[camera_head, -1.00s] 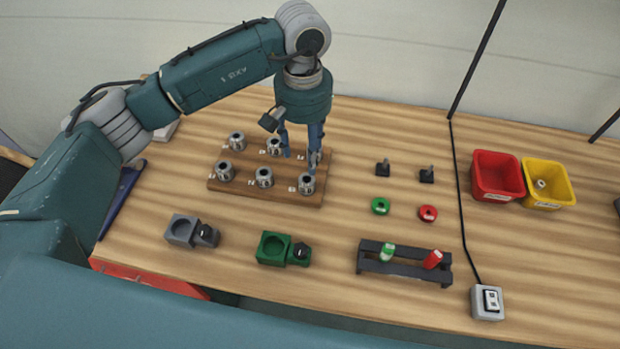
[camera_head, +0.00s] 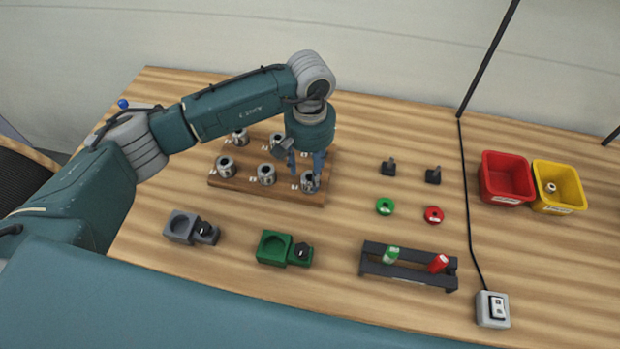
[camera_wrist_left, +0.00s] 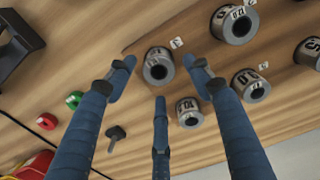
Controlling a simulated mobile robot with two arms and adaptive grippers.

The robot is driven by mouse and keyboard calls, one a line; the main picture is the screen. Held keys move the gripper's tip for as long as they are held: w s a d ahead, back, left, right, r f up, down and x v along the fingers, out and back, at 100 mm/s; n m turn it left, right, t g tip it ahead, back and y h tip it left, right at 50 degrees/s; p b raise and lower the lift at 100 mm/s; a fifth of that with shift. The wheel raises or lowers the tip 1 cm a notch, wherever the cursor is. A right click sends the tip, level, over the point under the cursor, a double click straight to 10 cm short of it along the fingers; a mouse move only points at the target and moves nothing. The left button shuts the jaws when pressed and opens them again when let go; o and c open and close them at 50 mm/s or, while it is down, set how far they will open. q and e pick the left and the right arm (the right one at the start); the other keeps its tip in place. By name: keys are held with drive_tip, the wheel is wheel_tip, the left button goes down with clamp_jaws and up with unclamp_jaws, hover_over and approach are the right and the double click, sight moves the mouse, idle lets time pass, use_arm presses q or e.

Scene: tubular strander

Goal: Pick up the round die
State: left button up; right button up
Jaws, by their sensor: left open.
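Several round metal dies stand upright on a wooden board (camera_head: 222,184), each with a dark centre hole and a small label by it. My left gripper (camera_head: 305,174) is open over the front right die (camera_head: 309,183), its blue fingers partly hiding that die. In the left wrist view, my left gripper (camera_wrist_left: 160,78) has its three fingers spread around a die (camera_wrist_left: 158,67), with nothing held. Another die (camera_wrist_left: 189,113) is close beside the right finger. Whether the fingers touch any die cannot be told. My right gripper is in neither view.
A grey fixture (camera_head: 181,227) and a green fixture (camera_head: 273,247) are in front of the board. A black rack (camera_head: 408,270) holds green and red cylinders. A red bin (camera_head: 506,178), a yellow bin (camera_head: 558,187) and a switch box (camera_head: 492,310) are on the right.

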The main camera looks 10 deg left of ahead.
sight(310, 178)
use_arm(q)
drive_tip(key=f+p, duration=0.1)
drive_tip(key=f, duration=0.2)
drive_tip(key=shift+s+p, duration=0.2)
drive_tip(key=shift+p, duration=0.1)
drive_tip(key=shift+w+f, duration=0.1)
drive_tip(key=shift+f, duration=0.25)
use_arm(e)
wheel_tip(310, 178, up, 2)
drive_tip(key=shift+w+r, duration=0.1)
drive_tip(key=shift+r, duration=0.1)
use_arm(q)
clamp_jaws()
drive_tip(key=shift+r, duration=0.1)
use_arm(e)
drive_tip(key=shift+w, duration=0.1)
use_arm(q)
drive_tip(key=shift+w+r+b, duration=0.1)
drive_tip(key=shift+r+b, duration=0.25)
drive_tip(key=shift+r, duration=0.25)
wheel_tip(310, 178, up, 19)
drive_tip(key=b, duration=0.6)
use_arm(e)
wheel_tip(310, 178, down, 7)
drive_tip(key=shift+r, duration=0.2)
